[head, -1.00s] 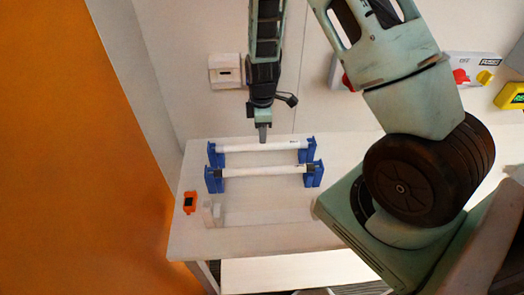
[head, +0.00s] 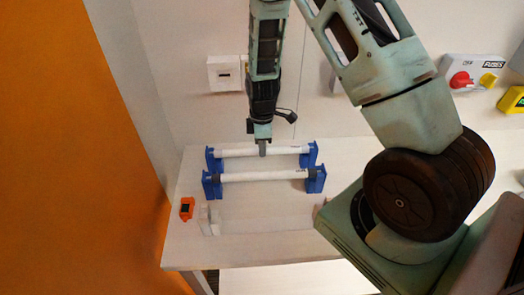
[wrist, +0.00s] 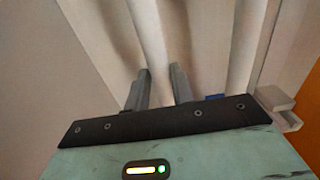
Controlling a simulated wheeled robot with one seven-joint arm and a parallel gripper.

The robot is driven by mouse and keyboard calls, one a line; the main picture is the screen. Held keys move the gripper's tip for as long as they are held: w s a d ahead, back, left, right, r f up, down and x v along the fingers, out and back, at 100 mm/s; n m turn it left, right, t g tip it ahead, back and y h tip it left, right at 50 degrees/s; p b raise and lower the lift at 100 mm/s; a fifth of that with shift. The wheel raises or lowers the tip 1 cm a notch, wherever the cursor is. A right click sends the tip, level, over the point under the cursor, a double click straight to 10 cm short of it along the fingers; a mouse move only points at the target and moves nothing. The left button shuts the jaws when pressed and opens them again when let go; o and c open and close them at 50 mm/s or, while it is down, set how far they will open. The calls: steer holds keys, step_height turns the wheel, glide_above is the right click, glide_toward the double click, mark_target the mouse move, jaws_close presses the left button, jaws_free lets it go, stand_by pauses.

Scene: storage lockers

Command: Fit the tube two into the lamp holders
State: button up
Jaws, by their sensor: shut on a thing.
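Two white tubes lie side by side across blue lamp holders on the bench. The rear tube (head: 235,153) spans the rear left holder (head: 212,163) and rear right holder (head: 311,152). My gripper (head: 263,152) points down and is shut on this rear tube near its middle. In the wrist view the tube (wrist: 149,35) runs up from between my two fingers (wrist: 159,88). The front tube (head: 265,176), with dark ends, lies across the front left holder (head: 211,187) and front right holder (head: 316,181). No marking tells me which is tube two. Whether the rear tube's ends are fully seated is too small to tell.
An orange device (head: 187,208) and a small pale block (head: 209,220) are on the bench's left part. An orange panel (head: 75,180) stands at left. The bench's front middle is clear.

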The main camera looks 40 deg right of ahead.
step_height(320, 180, up, 7)
steer(key=p, duration=0.5)
steer(key=shift+r, duration=0.15)
steer(key=shift+a, duration=0.1)
stand_by(1.0)
